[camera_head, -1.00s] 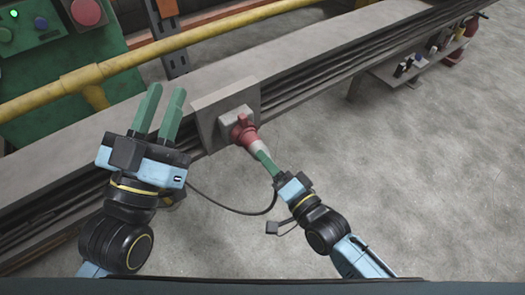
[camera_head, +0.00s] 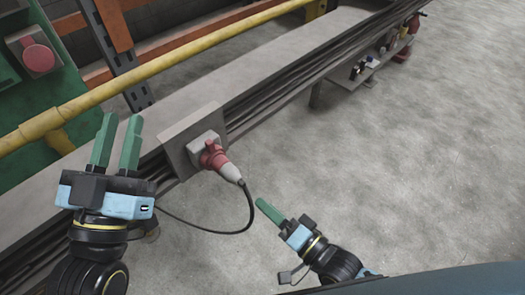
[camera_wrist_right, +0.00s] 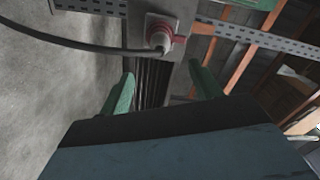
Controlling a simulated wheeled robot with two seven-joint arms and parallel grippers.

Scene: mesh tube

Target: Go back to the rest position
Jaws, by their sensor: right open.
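The red and white plug (camera_head: 228,170) sits in the red-rimmed socket (camera_head: 211,152) on the grey wall plate, and it also shows in the right wrist view (camera_wrist_right: 159,39). A black cable (camera_head: 249,208) runs from its back end and loops left behind my left gripper. My right gripper (camera_head: 262,204) is apart from the plug, below and right of it. In the right wrist view (camera_wrist_right: 162,82) its green fingers are spread with nothing between them. My left gripper (camera_head: 121,120) stands left of the socket with its green fingers apart and empty.
A long grey rail (camera_head: 262,68) carries the socket plate (camera_head: 180,150). A yellow pipe (camera_head: 150,72) runs behind it. Small items (camera_head: 375,58) sit on a shelf upper right. The concrete floor at right is clear.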

